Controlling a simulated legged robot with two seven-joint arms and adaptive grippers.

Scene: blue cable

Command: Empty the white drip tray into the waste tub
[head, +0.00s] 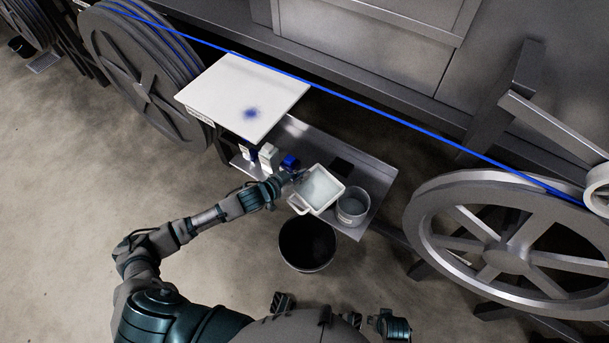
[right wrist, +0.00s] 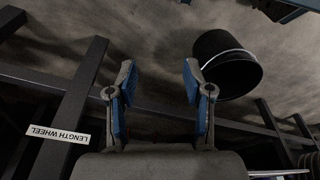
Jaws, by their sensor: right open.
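The white drip tray (head: 330,206) is at the front edge of the low metal shelf, with greyish contents inside and a loop handle on its near left side. My left gripper (head: 299,176) is at the tray's left rim; its fingers are too small to tell whether they are closed on it. The black waste tub (head: 307,243) stands on the floor just in front of the tray; its inside looks dark. It also shows in the right wrist view (right wrist: 228,68), with a pale wire handle. My right gripper (right wrist: 157,85) is open and empty, apart from the tub.
A grey round container (head: 352,207) stands on the shelf (head: 372,207) right of the tray. Small white and blue bottles (head: 268,155) stand left. A white panel with a blue stain (head: 240,95) is above. A blue cable (head: 400,106) runs between large wheels. Floor left is clear.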

